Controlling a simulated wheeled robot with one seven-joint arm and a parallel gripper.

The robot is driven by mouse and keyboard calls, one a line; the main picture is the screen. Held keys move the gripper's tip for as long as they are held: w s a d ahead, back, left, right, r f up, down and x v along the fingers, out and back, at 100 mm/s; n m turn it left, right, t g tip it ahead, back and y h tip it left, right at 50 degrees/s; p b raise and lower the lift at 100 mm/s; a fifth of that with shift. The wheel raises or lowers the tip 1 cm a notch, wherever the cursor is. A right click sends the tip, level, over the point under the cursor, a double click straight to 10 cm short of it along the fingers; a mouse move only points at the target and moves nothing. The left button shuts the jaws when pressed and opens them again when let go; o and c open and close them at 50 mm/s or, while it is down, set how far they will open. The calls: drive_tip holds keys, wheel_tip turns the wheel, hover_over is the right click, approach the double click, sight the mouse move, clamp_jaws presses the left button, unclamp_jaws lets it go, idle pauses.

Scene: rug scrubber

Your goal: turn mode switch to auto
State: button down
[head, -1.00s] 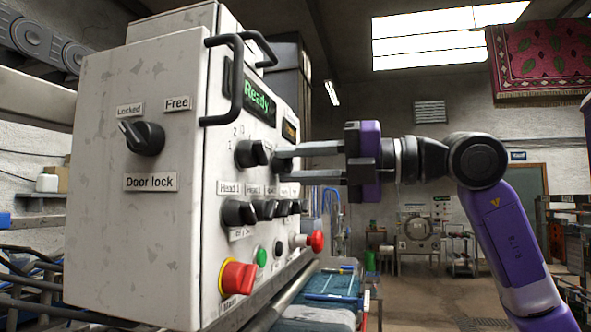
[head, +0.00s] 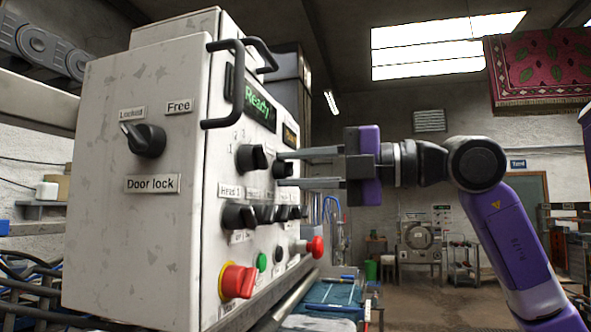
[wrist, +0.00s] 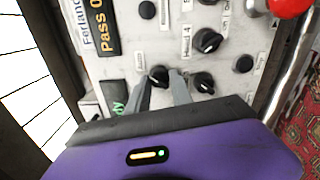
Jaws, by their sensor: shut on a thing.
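The control box (head: 140,225) fills the left of the head view, its front panel facing right. In its upper row, a black knob, apparently the mode switch (head: 284,168), sits between my fingertips; its label is too small to read. My gripper (head: 280,169) comes in from the right, shut on this knob, one finger above and one below. In the wrist view the knob (wrist: 158,74) shows between the two grey fingertips (wrist: 159,82). Its pointer direction is not clear. Another black knob (head: 250,158) is just left of it in the head view.
Below are a row of black head knobs (head: 238,217), a red-and-yellow main switch (head: 237,282), a green button (head: 262,262) and a red mushroom button (head: 316,247). Black handles (head: 238,85) stick out above. A door lock knob (head: 147,140) is on the side face.

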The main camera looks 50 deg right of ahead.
drive_tip(key=shift+d, duration=0.1)
drive_tip(key=c, duration=1.1)
unclamp_jaws()
drive_tip(key=shift+s, duration=0.1)
drive_tip(key=shift+b+v, duration=0.8)
drive_tip(key=shift+v, duration=3)
